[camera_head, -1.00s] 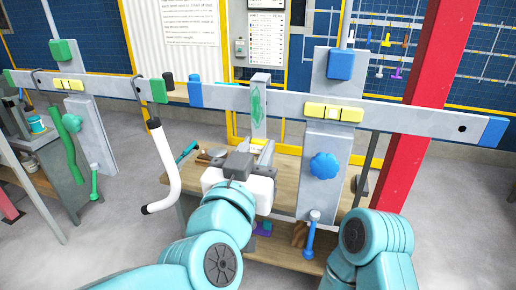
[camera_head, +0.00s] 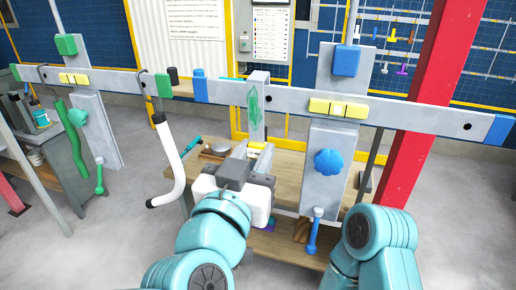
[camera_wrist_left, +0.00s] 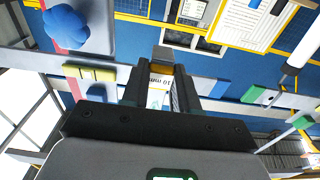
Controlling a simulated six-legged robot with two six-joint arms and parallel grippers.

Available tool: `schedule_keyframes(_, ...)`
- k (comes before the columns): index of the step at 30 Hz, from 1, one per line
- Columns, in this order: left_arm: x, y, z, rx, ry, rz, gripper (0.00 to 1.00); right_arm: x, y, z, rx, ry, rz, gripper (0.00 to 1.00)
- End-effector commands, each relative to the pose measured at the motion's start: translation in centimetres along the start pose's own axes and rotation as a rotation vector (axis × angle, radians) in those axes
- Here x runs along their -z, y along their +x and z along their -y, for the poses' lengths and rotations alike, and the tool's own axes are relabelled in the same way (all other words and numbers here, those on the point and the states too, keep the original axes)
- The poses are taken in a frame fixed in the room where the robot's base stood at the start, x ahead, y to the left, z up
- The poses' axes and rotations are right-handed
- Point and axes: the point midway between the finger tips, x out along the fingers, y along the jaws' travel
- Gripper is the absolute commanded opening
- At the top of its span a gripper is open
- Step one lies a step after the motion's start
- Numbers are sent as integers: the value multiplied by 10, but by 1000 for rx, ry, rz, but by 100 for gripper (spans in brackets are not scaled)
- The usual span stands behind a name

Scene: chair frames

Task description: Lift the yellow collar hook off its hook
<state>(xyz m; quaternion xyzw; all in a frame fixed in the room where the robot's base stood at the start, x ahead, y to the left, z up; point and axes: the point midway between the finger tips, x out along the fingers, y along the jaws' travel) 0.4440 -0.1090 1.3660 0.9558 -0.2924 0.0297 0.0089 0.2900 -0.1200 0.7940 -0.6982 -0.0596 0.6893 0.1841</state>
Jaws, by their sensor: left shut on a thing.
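My left gripper (camera_head: 255,152) is in front of the beam, below a grey upright plate with a green mark (camera_head: 257,105). It is shut on a small piece with a yellow band (camera_head: 259,147), which I take to be the yellow collar hook. In the left wrist view this piece shows a white face marked "10 mm" (camera_wrist_left: 157,97) between the two fingers. Its far end and its hanging point are hidden, so I cannot tell whether it still touches a hook. My right arm shows at the lower right, but its gripper is not in view.
A grey beam (camera_head: 420,115) crosses the view just beyond my gripper. A white bent handle (camera_head: 168,160) hangs to the left. A grey panel with a blue knob (camera_head: 327,162) and a red post (camera_head: 405,165) stand to the right. A wooden workbench (camera_head: 290,170) lies behind.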

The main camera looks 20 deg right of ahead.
Motion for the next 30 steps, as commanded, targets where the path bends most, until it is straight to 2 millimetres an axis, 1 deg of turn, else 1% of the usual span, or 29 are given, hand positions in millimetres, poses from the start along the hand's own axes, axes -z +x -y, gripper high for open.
schedule_keyframes(3,4,-10,0,-1,-1,-1,0,0,-3,1,0,0,0,59)
schedule_keyframes(9,5,-19,0,-1,0,0,0,0,-4,1,0,0,0,59)
schedule_keyframes(30,6,-20,0,0,0,0,0,0,-4,2,0,0,0,59)
